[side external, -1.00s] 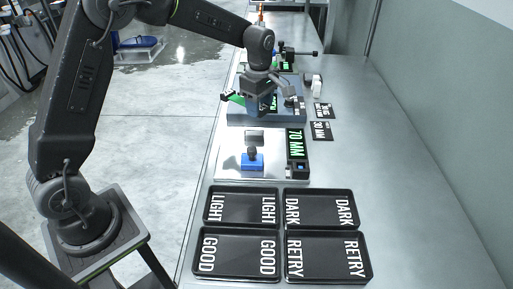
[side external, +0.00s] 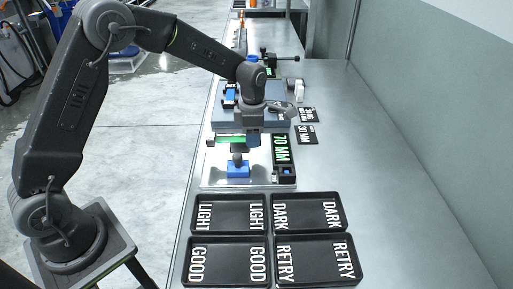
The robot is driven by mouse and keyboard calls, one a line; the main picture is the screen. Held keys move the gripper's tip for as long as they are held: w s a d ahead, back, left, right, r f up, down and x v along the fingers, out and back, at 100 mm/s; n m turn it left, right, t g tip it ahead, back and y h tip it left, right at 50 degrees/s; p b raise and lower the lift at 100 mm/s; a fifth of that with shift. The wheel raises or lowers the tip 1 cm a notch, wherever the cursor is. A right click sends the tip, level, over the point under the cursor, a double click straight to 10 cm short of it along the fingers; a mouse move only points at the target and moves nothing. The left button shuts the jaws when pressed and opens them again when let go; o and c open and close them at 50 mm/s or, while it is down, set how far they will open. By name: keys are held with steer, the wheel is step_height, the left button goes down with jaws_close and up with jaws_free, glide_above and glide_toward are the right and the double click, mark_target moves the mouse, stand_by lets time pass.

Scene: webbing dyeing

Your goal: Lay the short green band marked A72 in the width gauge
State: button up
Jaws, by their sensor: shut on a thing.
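My gripper (side external: 251,140) is shut on the green band (side external: 231,139) and holds it above the width gauge. The band sticks out to the left of the jaws. Its A72 mark cannot be read at this size. The width gauge is a pale plate (side external: 211,178) with a blue block and dark knob (side external: 238,169) at its front and a dark display (side external: 281,150) reading 70 MM on its right. The gripper and band hide the rear middle of the plate, so I cannot tell whether the band touches the gauge.
Four black trays stand in front, marked LIGHT (side external: 230,229), DARK (side external: 308,229), GOOD (side external: 227,281) and RETRY (side external: 315,281). A blue-grey station (side external: 226,117) stands behind the gauge. Dark cards (side external: 306,135) lie to its right. The bench's right side is clear.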

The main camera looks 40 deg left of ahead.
mark_target(257, 156)
steer(key=shift+w+d+f, duration=0.3)
steer(key=shift+d+f, duration=0.1)
steer(key=shift+d, duration=0.15)
steer(key=shift+f, duration=1.95)
steer(key=shift+f, duration=0.1)
steer(key=o, duration=0.9)
steer(key=shift+o, duration=0.2)
